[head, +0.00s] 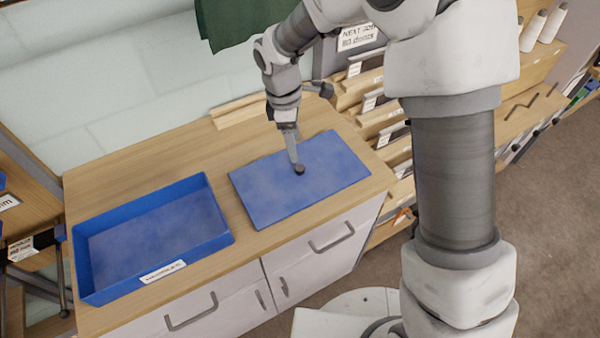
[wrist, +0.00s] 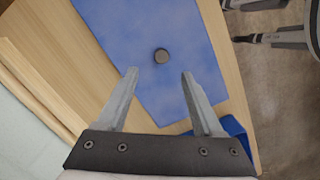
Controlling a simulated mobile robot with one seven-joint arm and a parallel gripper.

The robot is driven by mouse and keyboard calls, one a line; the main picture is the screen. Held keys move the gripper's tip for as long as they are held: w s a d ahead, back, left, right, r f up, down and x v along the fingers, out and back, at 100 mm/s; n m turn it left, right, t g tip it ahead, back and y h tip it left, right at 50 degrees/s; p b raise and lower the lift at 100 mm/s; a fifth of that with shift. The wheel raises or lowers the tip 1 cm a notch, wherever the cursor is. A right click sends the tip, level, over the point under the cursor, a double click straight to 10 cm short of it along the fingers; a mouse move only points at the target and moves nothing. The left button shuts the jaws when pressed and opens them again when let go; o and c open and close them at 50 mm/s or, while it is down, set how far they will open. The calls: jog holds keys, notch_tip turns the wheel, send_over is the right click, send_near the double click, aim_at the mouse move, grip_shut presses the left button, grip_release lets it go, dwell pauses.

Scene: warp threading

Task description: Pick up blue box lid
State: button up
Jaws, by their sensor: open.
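The blue box lid (head: 330,165) is a flat blue panel lying on the wooden counter, to the right of the open blue box (head: 95,265). A small dark round knob (head: 299,169) stands near the middle of the lid. In the wrist view the lid (wrist: 150,25) fills the upper middle, with the knob (wrist: 161,56) just beyond the fingertips. My gripper (wrist: 158,75) is open and empty, its fingers apart with the knob roughly centred ahead of them. In the head view my gripper (head: 294,160) is over the lid, close to the knob; contact cannot be told.
The empty blue box has a white label (head: 163,271) on its front wall. The wooden counter (head: 150,160) has bare room behind the box and lid. Wooden racks (head: 375,110) stand at the right, and a dark green cloth (head: 240,20) hangs behind.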

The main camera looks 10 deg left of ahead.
aim_at(300, 167)
jog(key=f, duration=0.5)
jog(key=d+f, duration=0.1)
jog(key=f, duration=0.1)
jog(key=shift+s+f, duration=0.1)
jog(key=shift+f, duration=0.3)
grip_shut()
dwell(1.1)
